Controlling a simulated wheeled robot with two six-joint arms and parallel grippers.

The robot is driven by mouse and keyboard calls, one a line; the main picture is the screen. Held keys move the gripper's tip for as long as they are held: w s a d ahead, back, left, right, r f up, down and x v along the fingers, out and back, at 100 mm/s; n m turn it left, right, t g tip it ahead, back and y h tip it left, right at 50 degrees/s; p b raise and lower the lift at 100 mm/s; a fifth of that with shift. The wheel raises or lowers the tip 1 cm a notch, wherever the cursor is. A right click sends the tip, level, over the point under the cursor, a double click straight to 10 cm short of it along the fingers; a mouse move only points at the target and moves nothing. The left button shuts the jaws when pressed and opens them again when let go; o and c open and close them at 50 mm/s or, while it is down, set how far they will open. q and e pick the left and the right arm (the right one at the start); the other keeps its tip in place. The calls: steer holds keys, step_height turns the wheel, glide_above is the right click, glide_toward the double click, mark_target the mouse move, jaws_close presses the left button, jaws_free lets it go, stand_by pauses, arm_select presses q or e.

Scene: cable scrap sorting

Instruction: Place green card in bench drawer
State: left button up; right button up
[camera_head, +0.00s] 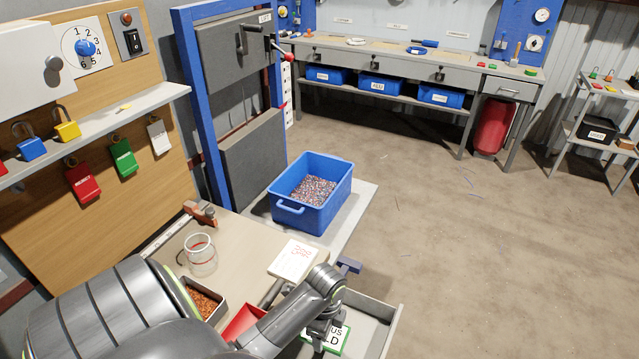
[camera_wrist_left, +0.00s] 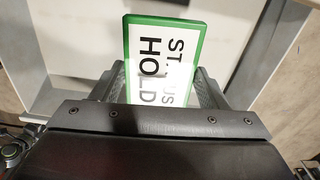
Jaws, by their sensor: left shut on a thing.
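The green card (camera_head: 341,341) has a green border and a white face with "STATUS HOLD" on it. It also shows in the left wrist view (camera_wrist_left: 160,62), sticking out from between the fingers. My left gripper (camera_head: 322,335) is shut on it. The bench drawer (camera_head: 393,335) is pulled open at the bottom of the head view. Its pale floor and walls show behind the card in the left wrist view (camera_wrist_left: 85,25). The card is over the open drawer; I cannot tell whether it touches the floor. My right gripper is not in view.
The bench top (camera_head: 240,232) holds a glass jar (camera_head: 201,262), a paper (camera_head: 293,260), a tray of copper bits (camera_head: 205,300) and a red tray (camera_head: 243,322). A blue bin of scrap (camera_head: 318,222) stands beyond. Red, green and white tags hang on the left board.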

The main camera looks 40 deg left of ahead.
mark_target(324, 353)
arm_select(q)
steer(key=shift+m, duration=0.3)
steer(key=shift+f, duration=0.25)
step_height(324, 353, down, 10)
steer(key=shift+r+b, duration=0.25)
steer(key=shift+b, duration=0.2)
steer(key=o, duration=1)
steer(key=shift+f, duration=0.1)
step_height(324, 353, up, 12)
steer(key=shift+r+p, duration=0.15)
steer(key=shift+p, duration=0.55)
